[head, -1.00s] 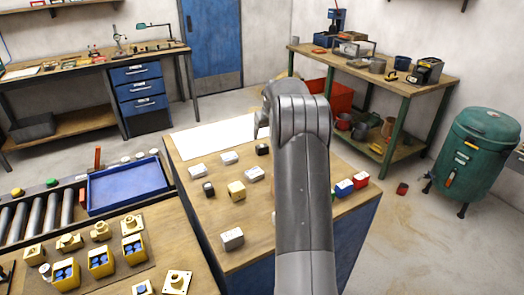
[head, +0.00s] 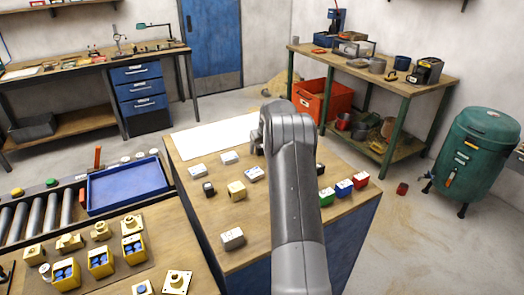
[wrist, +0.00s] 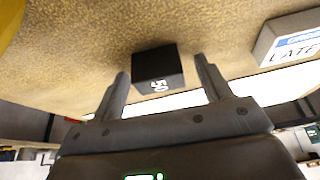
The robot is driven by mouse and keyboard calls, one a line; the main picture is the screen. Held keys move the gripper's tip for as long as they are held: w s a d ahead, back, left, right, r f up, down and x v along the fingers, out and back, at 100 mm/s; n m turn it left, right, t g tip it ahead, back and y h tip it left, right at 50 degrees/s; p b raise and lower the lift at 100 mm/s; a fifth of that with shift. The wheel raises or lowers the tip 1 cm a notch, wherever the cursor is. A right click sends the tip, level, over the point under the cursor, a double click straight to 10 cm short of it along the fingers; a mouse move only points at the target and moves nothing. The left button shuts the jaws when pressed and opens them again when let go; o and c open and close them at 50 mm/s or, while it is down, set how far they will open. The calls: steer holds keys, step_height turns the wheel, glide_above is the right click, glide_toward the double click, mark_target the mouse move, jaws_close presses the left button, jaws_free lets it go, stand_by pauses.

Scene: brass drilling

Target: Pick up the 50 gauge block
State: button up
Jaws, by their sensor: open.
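The 50 gauge block (wrist: 158,66) is a small black block with a white 50 on it, on the wooden surface in the wrist view. My gripper (wrist: 161,70) is open and empty, with one finger on each side of the block in the picture. I cannot tell how far the fingertips are from it. In the head view my arm hides most of the gripper, and I cannot make out the 50 block there.
A white block marked LATE (wrist: 292,38) stands right of the 50 block. On the bench, another black block (head: 209,189), a yellow block (head: 237,191) and several white blocks stand left of my arm. Green (head: 326,197), blue (head: 344,188) and red (head: 361,180) blocks stand right.

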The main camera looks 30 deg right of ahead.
steer(key=shift+r, duration=0.1)
steer(key=c, duration=1.4)
